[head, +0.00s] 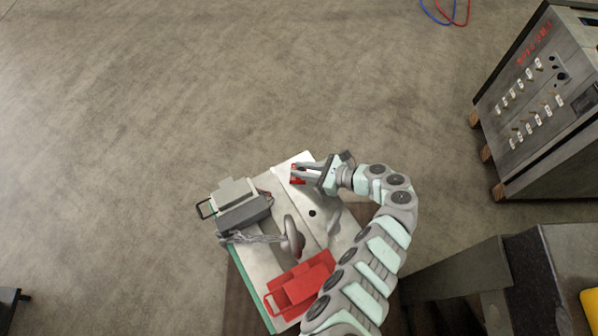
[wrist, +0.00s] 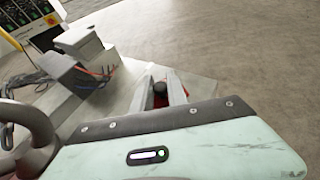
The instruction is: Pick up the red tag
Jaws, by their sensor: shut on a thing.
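The red tag (head: 297,173) is at the tips of my gripper (head: 303,172), near the far edge of the pale mould plate in the head view. My gripper is shut on it, reaching in from the right. In the wrist view a small red part of the tag (wrist: 160,100) shows between the two fingers of my gripper (wrist: 167,92), with a dark round piece just beyond it. Most of the tag is hidden by the fingers. I cannot tell whether it is touching the plate.
The pale plate (head: 312,232) carries a grey block device (head: 243,207) at left, a grey rounded handle (head: 292,236) in the middle and a red box-like part (head: 302,284) at the near side. A control cabinet (head: 540,100) stands at right.

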